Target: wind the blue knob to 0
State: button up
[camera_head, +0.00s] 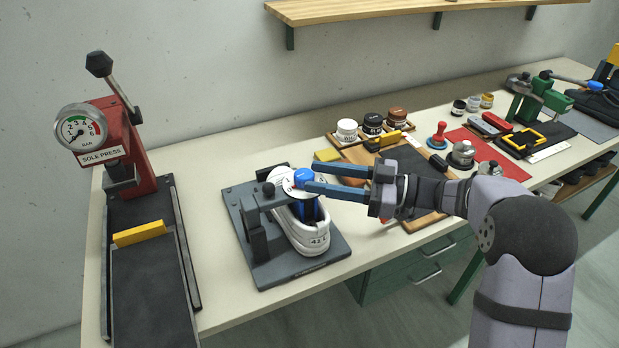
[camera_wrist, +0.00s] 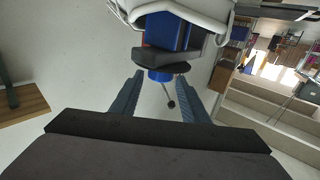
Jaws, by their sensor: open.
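The blue knob (camera_head: 303,177) sits on top of a grey clamp fixture (camera_head: 262,243) over a white shoe (camera_head: 311,236). A white dial with red marks and a 0 lies under the knob; its exact setting is too small to read. My gripper (camera_head: 308,177) is open, its two blue fingers reaching in from the right, one on each side of the knob. In the wrist view the knob (camera_wrist: 159,76) shows between the fingers (camera_wrist: 160,80), beneath the dark clamp arm. I cannot tell whether either finger touches it.
A red sole press (camera_head: 122,150) with a gauge and lever stands on the left. Jars (camera_head: 347,131), a red stamp (camera_head: 438,137) and tools lie right of the fixture, behind and beside my arm. A wooden shelf (camera_head: 380,8) hangs above. Bare bench lies left of the fixture.

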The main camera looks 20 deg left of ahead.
jog(key=d, duration=0.3)
jog(key=shift+w+d+b, duration=0.1)
jog(key=shift+w+b, duration=0.05)
jog(key=shift+b, duration=0.15)
